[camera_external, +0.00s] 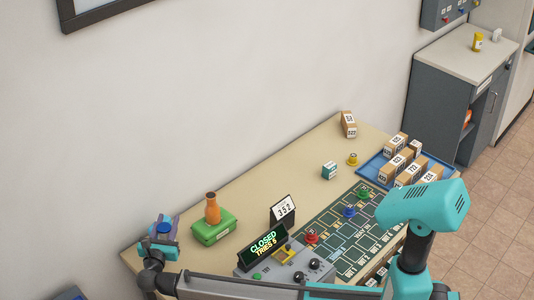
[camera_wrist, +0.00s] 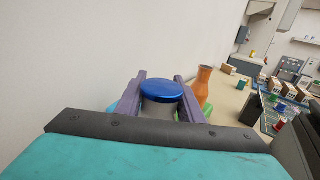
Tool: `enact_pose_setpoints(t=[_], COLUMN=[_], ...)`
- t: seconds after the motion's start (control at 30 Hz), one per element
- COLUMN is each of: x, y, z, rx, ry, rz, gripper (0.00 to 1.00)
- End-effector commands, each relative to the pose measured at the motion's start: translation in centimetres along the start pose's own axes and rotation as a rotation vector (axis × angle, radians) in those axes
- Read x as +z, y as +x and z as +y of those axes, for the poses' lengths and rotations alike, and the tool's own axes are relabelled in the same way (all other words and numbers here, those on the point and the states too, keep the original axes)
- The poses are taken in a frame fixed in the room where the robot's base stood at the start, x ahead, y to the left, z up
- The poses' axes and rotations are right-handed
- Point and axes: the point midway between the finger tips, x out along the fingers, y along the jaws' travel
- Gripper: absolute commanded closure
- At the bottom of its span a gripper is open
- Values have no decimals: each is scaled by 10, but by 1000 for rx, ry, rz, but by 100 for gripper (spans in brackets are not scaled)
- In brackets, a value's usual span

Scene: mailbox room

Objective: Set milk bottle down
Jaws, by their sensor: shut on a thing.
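My gripper (camera_external: 163,238) is at the left end of the table in the outside view, beside the green box. Its two purple fingers (camera_wrist: 159,102) are shut on the milk bottle, a pale container with a blue cap (camera_wrist: 162,90). In the outside view the blue cap (camera_external: 163,228) shows between the fingers. The bottle's lower part is hidden behind the gripper, so I cannot tell whether it touches the table (camera_external: 262,152).
A "CLOSED" display (camera_external: 263,243), a card reading 352 (camera_external: 284,209) and a green grid mat (camera_external: 335,226) lie further right. A blue tray (camera_external: 371,169) holds several small boxes. The wall is close behind.

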Motion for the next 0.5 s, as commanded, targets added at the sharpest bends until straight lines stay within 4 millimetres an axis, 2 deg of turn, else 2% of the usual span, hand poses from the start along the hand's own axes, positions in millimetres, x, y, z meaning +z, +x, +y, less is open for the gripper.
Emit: enact_pose_setpoints(t=[0.33,0.5], x=[0,-11], y=[0,0], z=[0,0], rx=[0,0], ry=[1,-2], rz=[-2,-2], gripper=[100,100])
